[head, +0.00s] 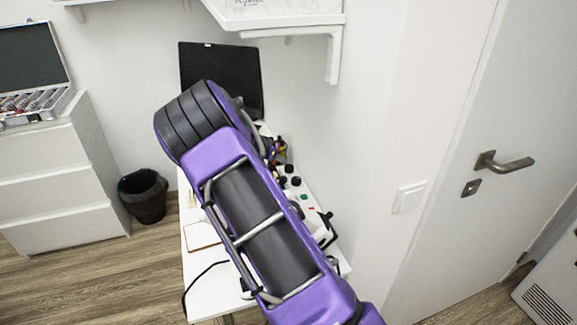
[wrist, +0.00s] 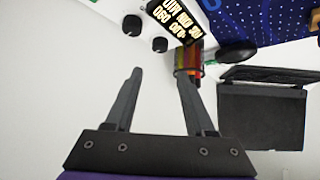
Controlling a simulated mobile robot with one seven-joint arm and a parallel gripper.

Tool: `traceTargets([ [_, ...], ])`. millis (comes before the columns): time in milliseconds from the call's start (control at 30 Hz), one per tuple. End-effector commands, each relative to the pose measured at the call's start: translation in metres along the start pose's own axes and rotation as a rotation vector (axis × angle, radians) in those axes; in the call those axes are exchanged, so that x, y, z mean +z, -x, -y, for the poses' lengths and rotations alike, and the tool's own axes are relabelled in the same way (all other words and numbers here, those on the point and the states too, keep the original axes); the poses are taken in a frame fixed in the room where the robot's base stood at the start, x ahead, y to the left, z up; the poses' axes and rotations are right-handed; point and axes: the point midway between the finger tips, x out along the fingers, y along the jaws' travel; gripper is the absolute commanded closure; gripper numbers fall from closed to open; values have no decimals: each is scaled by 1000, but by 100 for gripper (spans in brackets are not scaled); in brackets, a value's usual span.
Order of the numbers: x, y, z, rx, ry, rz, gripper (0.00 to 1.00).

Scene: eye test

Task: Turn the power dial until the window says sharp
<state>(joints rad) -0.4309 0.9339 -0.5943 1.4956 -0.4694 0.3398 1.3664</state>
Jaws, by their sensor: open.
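A white device (head: 319,205) with several black knobs stands on the white desk, partly behind my arm in the head view. One black knob (head: 289,168) shows near its far end. In the wrist view two black knobs, one nearer (wrist: 160,45) and one farther left (wrist: 133,25), sit beside a dark window (wrist: 177,18) with pale yellow text. The text is upside down and too small to read surely. I cannot tell which knob is the power dial. My gripper (wrist: 160,70) is open and empty, its fingers pointing toward the knobs, touching neither. The head view hides it behind my arm.
A dark screen (head: 222,75) stands at the desk's back. A shelf (head: 285,18) overhangs the desk. A bin (head: 143,197) and white drawers (head: 60,185) are left; a door (head: 500,130) is right.

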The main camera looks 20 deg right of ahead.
Motion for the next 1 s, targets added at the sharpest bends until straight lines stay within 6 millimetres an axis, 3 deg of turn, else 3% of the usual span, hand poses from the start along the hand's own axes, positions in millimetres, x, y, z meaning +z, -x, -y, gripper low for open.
traceTargets([
  [100,0,-29,-2,4,-1,1,45],
  [500,-1,-112,-2,1,-3,0,45],
  [733,-1,-134,0,0,-2,-1,45],
  [1000,0,-139,0,-1,-1,0,45],
])
